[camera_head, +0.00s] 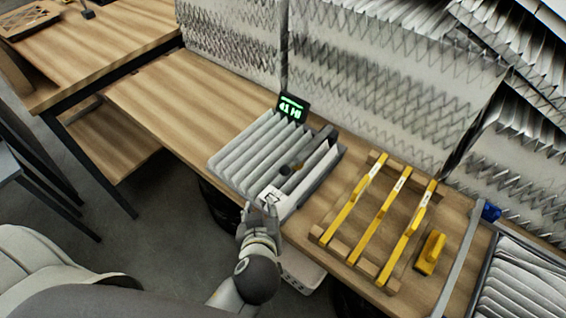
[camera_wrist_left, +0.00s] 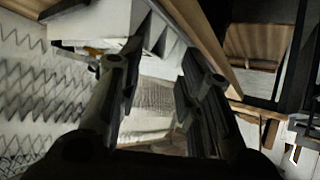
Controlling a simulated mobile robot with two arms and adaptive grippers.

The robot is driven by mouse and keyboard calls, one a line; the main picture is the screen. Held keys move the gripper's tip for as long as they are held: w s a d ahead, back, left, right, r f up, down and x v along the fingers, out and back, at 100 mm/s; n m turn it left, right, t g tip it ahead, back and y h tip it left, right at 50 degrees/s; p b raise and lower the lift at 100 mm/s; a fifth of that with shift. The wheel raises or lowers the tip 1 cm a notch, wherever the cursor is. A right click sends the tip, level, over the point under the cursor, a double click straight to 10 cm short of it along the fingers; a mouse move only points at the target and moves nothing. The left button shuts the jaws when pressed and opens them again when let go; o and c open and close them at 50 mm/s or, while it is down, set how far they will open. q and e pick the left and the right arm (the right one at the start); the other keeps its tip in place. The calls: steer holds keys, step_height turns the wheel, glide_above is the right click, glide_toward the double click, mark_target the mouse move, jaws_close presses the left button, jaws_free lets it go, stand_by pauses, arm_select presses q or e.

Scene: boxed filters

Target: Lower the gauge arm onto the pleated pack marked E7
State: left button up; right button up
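A white pleated pack (camera_head: 247,147) lies on the wooden bench; its marking is too small to read. A dark gauge arm (camera_head: 312,147) with a round dark end (camera_head: 286,170) extends over the pack's right part. I cannot tell whether it touches the pleats. A small display (camera_head: 292,107) with green characters stands behind the pack. My left gripper (camera_head: 262,208) is at the pack's near corner, beside a white label (camera_head: 270,194). In the left wrist view its fingers (camera_wrist_left: 160,75) are apart, with white pleated material beyond them. My right gripper is not in view.
A wooden rack with yellow bars (camera_head: 380,212) stands right of the pack, with a loose yellow block (camera_head: 430,252) beside it. Large pleated panels (camera_head: 380,75) line the back. The bench (camera_head: 165,95) is clear to the left.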

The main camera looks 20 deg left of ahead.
mark_target(284, 173)
arm_select(q)
steer(key=w+d+r+n+t, duration=0.2)
steer(key=w+d+r+t, duration=0.1)
steer(key=d+r, duration=0.2)
steer(key=p+x, duration=0.2)
steer(key=x, duration=0.2)
steer(key=p+x, duration=0.2)
steer(key=x, duration=0.2)
steer(key=shift+w+a, duration=0.15)
steer(key=shift+a, duration=0.15)
steer(key=shift+x, duration=0.85)
steer(key=shift+f, duration=0.15)
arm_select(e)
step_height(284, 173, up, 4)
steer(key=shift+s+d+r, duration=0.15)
arm_select(q)
jaws_close()
